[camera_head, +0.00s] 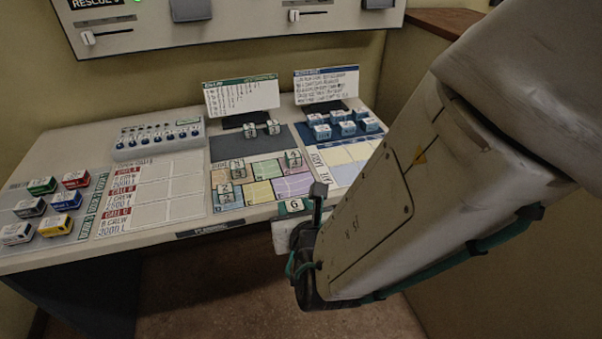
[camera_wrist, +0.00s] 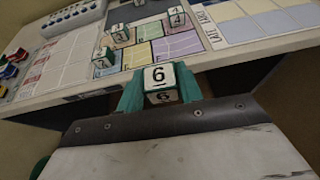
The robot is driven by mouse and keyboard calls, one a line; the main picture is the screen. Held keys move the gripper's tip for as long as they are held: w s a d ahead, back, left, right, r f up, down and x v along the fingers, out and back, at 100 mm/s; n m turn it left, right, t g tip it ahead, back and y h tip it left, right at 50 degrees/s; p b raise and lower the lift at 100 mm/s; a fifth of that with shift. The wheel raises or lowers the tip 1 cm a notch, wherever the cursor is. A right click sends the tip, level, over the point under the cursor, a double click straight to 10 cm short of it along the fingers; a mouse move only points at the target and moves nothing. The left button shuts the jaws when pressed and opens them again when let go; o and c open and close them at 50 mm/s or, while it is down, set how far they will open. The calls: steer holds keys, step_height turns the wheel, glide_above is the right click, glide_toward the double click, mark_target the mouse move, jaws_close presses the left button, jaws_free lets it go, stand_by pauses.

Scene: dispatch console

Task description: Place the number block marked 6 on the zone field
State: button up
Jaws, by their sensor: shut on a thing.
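The number block marked 6 (camera_wrist: 160,78) is a white cube with dark trim. My gripper (camera_wrist: 160,88) is shut on it, with a green finger on each side. In the head view the block (camera_head: 294,206) is held just in front of the desk's front edge, and my gripper (camera_head: 306,208) is partly hidden by my arm. A map of coloured zones (camera_head: 259,193) lies on the desk beyond it, also visible in the wrist view (camera_wrist: 178,44). Several number blocks stand on the map, one marked 4 (camera_head: 292,158). I cannot tell which area is the zone field.
Two more blocks (camera_head: 262,129) stand on a dark pad behind the map. Blue-and-white blocks (camera_head: 343,123) stand to its right, near pale cells (camera_head: 340,156). Call cards (camera_head: 150,195) and coloured vehicle blocks (camera_head: 60,199) lie left. Two upright cards (camera_head: 241,96) stand behind.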

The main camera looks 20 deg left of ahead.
steer(key=shift+s+a+y, duration=0.3)
steer(key=shift+s+a, duration=0.25)
steer(key=shift+s, duration=0.15)
glide_above(288, 188)
steer(key=shift+f, duration=2.55)
steer(key=shift+f, duration=0.15)
steer(key=o, duration=1)
steer(key=shift+c, duration=0.2)
